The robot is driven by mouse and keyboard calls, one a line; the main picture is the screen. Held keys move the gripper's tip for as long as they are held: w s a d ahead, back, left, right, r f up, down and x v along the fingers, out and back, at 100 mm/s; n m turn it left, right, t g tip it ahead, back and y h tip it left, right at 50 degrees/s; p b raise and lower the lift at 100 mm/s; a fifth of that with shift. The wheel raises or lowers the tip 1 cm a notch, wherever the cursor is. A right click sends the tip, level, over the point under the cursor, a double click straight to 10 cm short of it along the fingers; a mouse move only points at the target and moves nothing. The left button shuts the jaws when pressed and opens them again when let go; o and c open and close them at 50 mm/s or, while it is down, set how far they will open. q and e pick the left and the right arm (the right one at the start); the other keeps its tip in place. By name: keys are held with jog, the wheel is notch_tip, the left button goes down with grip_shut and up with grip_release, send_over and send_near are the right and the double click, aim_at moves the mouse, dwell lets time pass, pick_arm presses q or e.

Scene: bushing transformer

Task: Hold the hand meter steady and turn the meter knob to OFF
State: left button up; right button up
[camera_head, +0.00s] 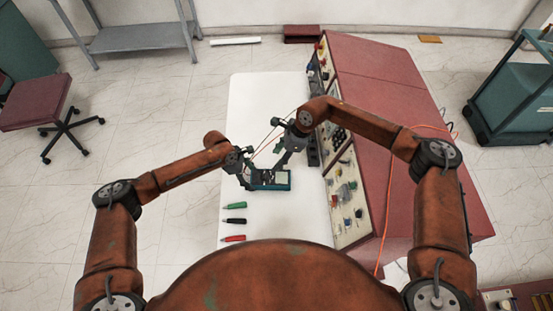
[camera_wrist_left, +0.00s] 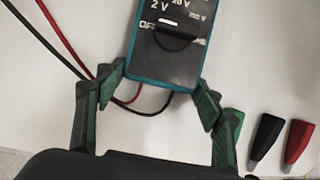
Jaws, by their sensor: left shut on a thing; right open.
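The hand meter (camera_head: 275,180), dark with a teal edge, lies on the white table. In the left wrist view the meter (camera_wrist_left: 168,65) shows its printed face, with OFF left of the dark round meter knob (camera_wrist_left: 176,38); the knob's exact setting is too unclear to tell. My left gripper (camera_head: 249,172) is shut on the meter; its green fingers (camera_wrist_left: 160,92) stand at either side of the meter's near end. My right gripper (camera_head: 277,136) is open, just beyond and above the meter, apart from the knob as far as I can tell.
A red and cream console (camera_head: 385,130) with knobs stands along the table's right side. Green (camera_head: 236,205), black (camera_head: 235,220) and red (camera_head: 233,238) clips lie on the white table (camera_head: 260,95) nearer me. Red and black leads (camera_wrist_left: 72,42) run beside the meter. The table's far part is clear.

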pick_arm(q)
jog(key=o, duration=1.6)
jog(key=shift+r, duration=0.1)
